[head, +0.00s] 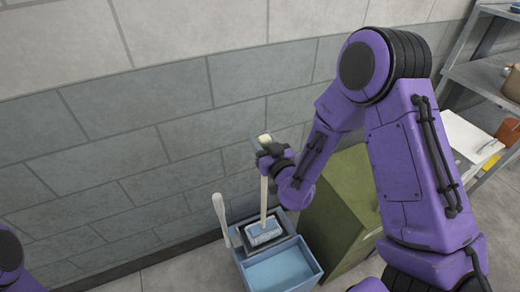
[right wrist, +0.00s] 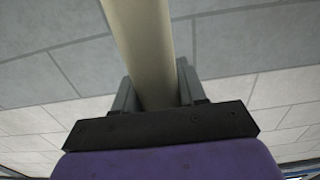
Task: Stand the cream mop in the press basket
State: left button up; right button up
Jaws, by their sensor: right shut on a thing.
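The cream mop (head: 264,198) stands close to upright, its handle running down from my right gripper (head: 270,155). Its pale bluish head (head: 263,232) shows at the press basket (head: 284,247) on the blue bucket; whether it rests on the bottom I cannot tell. My right gripper is shut on the handle near its top. In the right wrist view the cream handle (right wrist: 145,45) passes between the two fingers of the right gripper (right wrist: 155,92). My left gripper is out of view; only a bit of my left arm shows at the lower left.
The blue bucket (head: 282,272) stands on the floor near the grey block wall (head: 130,130). A pale lever (head: 221,215) rises at its left side. A green cabinet (head: 345,200) stands close on its right. Metal shelves (head: 470,75) with items are at the far right.

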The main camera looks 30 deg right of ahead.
jog(key=f, duration=0.3)
jog(key=shift+w+f, duration=0.2)
jog(key=shift+s+f, duration=0.1)
jog(key=o, duration=1.2)
jog(key=shift+c, duration=0.2)
